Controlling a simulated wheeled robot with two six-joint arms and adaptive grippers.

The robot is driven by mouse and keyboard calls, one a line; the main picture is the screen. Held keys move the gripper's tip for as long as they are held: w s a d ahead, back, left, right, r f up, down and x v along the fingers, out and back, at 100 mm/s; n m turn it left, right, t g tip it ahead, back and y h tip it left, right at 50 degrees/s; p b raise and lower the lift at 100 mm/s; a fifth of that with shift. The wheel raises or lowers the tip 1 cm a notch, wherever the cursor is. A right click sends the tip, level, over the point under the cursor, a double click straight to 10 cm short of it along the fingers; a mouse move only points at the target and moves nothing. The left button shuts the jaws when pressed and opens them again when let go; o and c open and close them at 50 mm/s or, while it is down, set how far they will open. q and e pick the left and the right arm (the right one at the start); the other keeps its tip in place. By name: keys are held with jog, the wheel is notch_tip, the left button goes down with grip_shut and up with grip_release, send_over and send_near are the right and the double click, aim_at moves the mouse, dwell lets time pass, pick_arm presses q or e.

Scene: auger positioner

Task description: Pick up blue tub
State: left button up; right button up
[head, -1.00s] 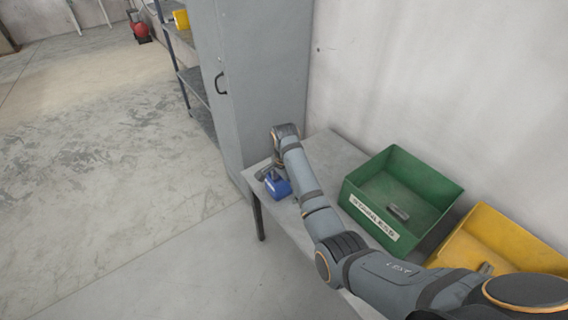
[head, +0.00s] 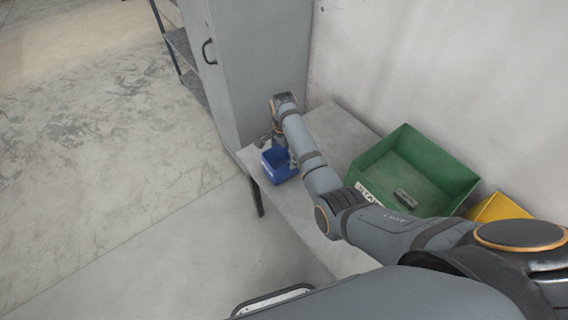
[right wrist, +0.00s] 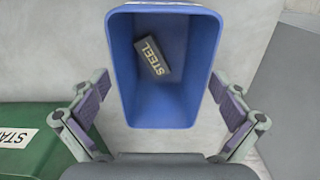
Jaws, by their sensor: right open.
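The blue tub (head: 279,174) sits near the far end of the grey table in the head view. In the right wrist view the tub (right wrist: 117,60) is seen from above with its mouth open. A dark block marked STEEL (right wrist: 153,56) lies inside it. My right gripper (right wrist: 159,88) is open, with one finger on each side of the tub and a visible gap at both sides. In the head view the right gripper (head: 278,138) is beside the tub, partly hidden by my wrist. My left gripper is not in view.
A green bin (head: 375,160) with a grey piece inside stands on the table (head: 335,135), right of my right arm. A grey cabinet (head: 262,65) stands just past the table's far end. The wall borders the right side.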

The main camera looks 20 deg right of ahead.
aim_at(284, 161)
notch_tip(284, 161, down, 4)
jog(key=shift+w+d+f+b, duration=0.15)
jog(key=shift+b, duration=0.2)
jog(key=shift+f, duration=0.4)
jog(key=shift+r, duration=0.1)
jog(key=shift+c, duration=0.3)
jog(key=c, duration=1)
jog(key=shift+r, duration=0.1)
